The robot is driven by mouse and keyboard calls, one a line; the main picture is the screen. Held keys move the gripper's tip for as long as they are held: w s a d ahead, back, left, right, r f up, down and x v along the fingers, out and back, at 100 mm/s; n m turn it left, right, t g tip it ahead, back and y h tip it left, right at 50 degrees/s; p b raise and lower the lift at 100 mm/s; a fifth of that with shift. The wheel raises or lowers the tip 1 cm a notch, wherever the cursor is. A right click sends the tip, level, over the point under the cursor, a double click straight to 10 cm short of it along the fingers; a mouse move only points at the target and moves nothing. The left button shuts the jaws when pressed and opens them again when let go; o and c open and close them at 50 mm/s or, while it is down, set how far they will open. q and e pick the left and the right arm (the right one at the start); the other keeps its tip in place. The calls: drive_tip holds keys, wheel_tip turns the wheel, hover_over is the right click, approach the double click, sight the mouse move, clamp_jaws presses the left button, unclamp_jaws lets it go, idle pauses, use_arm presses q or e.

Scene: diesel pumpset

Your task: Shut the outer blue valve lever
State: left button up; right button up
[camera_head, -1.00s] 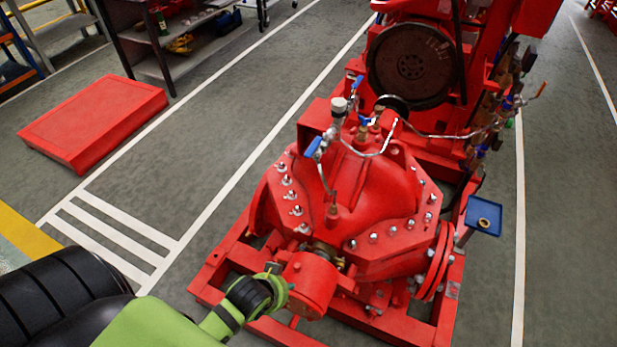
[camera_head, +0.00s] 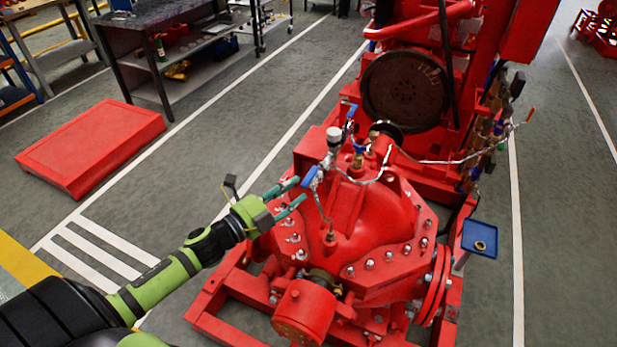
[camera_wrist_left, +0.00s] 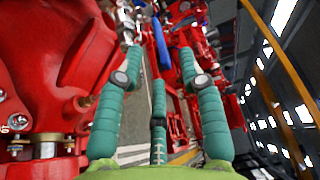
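A blue valve lever (camera_head: 309,176) sits on the near side of the thin pipework above the red pump casing (camera_head: 375,215), tilted in the picture. It appears to be the outer one. Two more blue levers, one higher (camera_head: 351,110) and one in the middle (camera_head: 359,151), are behind it. My left gripper (camera_head: 300,190) has its green fingers apart, just left of the near lever. In the left wrist view the open fingers (camera_wrist_left: 160,68) point at a blue lever (camera_wrist_left: 162,45) that shows between and beyond their tips. I cannot tell whether they touch it. My right gripper is out of view.
A grey-white fitting (camera_head: 333,138) stands right behind the near lever. Studs with nuts (camera_head: 293,238) line the pump flange below my gripper. A small blue tray (camera_head: 480,238) is at the right. The floor left of the pump is clear up to a red platform (camera_head: 90,150).

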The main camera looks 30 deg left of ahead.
sight(309, 177)
use_arm(q)
drive_tip(key=p+x, duration=0.1)
drive_tip(key=x, duration=0.5)
drive_tip(key=shift+s, duration=0.1)
clamp_jaws()
